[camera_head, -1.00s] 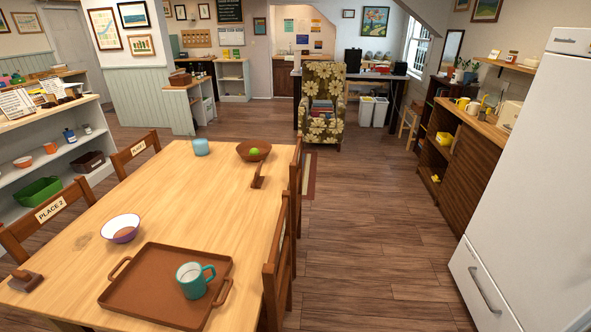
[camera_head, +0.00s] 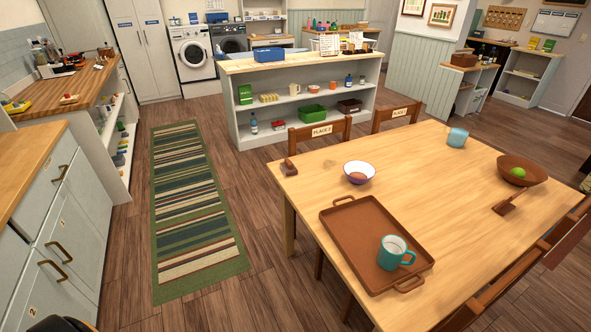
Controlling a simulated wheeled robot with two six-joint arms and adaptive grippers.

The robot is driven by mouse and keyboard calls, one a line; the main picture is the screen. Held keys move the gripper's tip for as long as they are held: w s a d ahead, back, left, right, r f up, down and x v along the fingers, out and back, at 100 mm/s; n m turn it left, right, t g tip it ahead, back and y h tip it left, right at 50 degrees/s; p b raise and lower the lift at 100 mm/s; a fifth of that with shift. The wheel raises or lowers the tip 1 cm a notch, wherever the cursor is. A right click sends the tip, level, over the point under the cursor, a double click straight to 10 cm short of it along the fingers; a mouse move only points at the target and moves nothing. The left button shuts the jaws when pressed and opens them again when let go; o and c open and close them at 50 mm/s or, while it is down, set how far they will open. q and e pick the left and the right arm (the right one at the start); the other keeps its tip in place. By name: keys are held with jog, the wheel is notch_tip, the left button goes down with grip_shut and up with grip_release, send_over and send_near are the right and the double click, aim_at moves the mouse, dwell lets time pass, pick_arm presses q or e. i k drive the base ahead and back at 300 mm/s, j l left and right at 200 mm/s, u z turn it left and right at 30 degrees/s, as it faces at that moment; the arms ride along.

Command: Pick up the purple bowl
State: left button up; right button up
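The purple bowl (camera_head: 359,173) stands upright on the wooden dining table (camera_head: 452,205), near its left edge. Its inside is pale, its rim is purple, and something brown shows at its bottom. A brown tray (camera_head: 355,235) with handles lies in front of the bowl, apart from it. A teal mug (camera_head: 392,252) stands on the tray. Neither of my grippers shows in this view.
Chairs (camera_head: 320,131) stand around the table. A striped rug (camera_head: 190,205) lies on open floor between the table and the left counter (camera_head: 35,170). A white shelf unit (camera_head: 240,132) stands behind. The table also holds a brown bowl (camera_head: 535,172) and a blue cup (camera_head: 457,137).

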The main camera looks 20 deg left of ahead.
aim_at(358, 172)
jog(key=u, duration=0.2)
jog(key=i+j+z, duration=0.2)
jog(key=z, duration=0.2)
jog(key=i+j+z, duration=0.1)
jog(key=j+z, duration=0.25)
jog(key=j, duration=0.15)
jog(key=i+j+z, duration=0.1)
jog(key=j+z, duration=0.3)
